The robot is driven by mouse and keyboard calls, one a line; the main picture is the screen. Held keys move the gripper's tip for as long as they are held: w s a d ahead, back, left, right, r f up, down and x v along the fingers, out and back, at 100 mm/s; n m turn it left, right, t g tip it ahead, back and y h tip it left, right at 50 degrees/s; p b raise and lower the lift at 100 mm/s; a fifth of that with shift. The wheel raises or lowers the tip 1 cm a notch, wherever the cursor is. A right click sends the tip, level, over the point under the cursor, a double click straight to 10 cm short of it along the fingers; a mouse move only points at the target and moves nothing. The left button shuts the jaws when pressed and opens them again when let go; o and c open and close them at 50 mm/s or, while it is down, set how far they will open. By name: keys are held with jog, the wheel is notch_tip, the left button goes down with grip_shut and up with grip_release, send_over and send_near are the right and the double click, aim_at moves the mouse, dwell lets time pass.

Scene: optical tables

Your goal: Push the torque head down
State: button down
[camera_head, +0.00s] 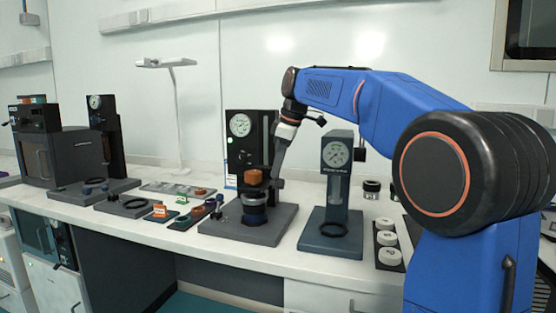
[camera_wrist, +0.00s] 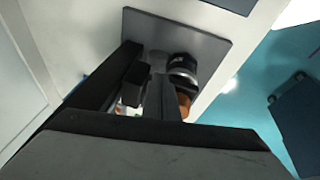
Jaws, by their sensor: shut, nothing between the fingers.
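A black gauge stand (camera_head: 240,150) with a round white dial rises from a grey base plate (camera_head: 268,232) in the middle of the bench. An orange-topped part (camera_head: 254,177) sits above a dark round piece with a blue-grey band (camera_head: 255,212) on this stand; which part is the torque head I cannot tell for sure. My gripper (camera_head: 275,178) is shut and empty, pointing down just right of the orange part. In the wrist view, my fingers (camera_wrist: 155,92) are beside the dark round piece (camera_wrist: 183,68) and the orange part (camera_wrist: 184,104). Contact cannot be made out.
A blue-grey gauge stand (camera_head: 337,180) is close on the right, with white round pieces (camera_head: 387,240) in a dark tray beyond it. Small coloured parts (camera_head: 162,211) lie to the left. A lamp (camera_head: 177,110) and a dark box unit (camera_head: 60,155) stand farther left.

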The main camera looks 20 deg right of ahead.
jog(key=a+v, duration=0.1)
jog(key=v, duration=1.1)
jog(key=shift+s+r, duration=0.2)
jog(key=shift+r, duration=0.05)
